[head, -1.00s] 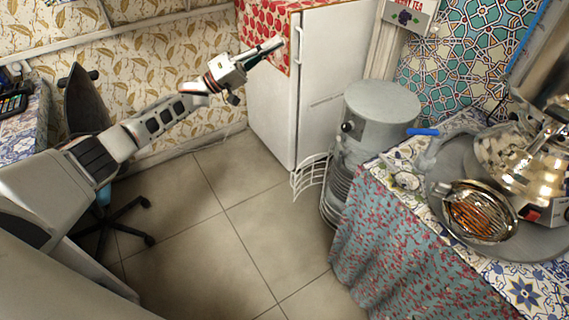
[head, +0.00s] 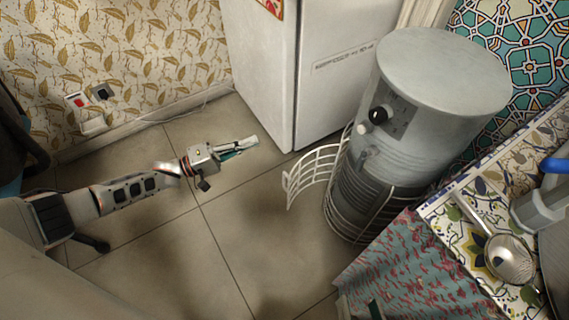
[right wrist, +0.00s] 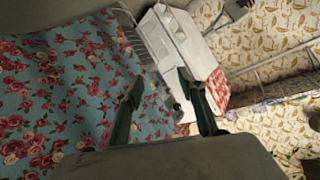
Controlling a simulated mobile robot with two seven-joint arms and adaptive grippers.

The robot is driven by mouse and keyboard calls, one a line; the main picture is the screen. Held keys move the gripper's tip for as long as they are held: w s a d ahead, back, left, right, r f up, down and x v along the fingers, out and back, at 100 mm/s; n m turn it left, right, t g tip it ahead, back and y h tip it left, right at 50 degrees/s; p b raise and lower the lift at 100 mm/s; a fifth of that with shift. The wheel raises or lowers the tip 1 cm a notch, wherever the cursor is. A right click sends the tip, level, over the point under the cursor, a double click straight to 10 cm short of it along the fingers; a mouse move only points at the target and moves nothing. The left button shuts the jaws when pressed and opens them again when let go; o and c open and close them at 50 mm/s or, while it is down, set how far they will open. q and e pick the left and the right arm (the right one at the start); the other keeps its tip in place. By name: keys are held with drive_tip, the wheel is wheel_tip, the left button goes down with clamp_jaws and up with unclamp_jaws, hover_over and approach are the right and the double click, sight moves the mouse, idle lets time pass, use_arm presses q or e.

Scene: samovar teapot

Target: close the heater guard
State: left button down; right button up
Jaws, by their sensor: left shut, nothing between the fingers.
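The heater is a grey metal cylinder (head: 425,110) with a dark knob on its side, standing on the floor beside the table. A white wire guard goes round its ribbed lower part. The guard's curved door (head: 313,175) is swung open and sticks out to the left over the floor. My left gripper (head: 250,144) is shut and empty, apart from the guard door and to its left. My right gripper (right wrist: 158,82) is open and looks empty in the right wrist view, beside the flowered tablecloth. The heater's far side is hidden.
A white fridge (head: 262,65) stands behind the heater. The table with its flowered cloth (head: 400,265) is close on the right, with a strainer (head: 508,258) on top. The tiled floor (head: 245,225) left of the guard is clear.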

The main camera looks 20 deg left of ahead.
use_arm(q)
drive_tip(key=s+f+n+y+b, duration=0.15)
drive_tip(key=s+f, duration=0.35)
drive_tip(key=f, duration=0.6)
drive_tip(key=w+d+b, duration=0.2)
drive_tip(key=w+d, duration=0.1)
drive_tip(key=d, duration=0.5)
drive_tip(key=shift+d+g, duration=0.3)
drive_tip(key=shift+d, duration=0.1)
use_arm(e)
drive_tip(key=a+m, duration=0.1)
drive_tip(key=m, duration=0.1)
drive_tip(key=shift+w+a+m+t, duration=0.1)
drive_tip(key=shift+a+m+t, duration=0.2)
drive_tip(key=shift+a+m, duration=0.1)
use_arm(q)
drive_tip(key=shift+r+h, duration=0.1)
drive_tip(key=shift+h, duration=0.15)
drive_tip(key=shift+s+d, duration=0.1)
use_arm(e)
drive_tip(key=shift+r, duration=0.1)
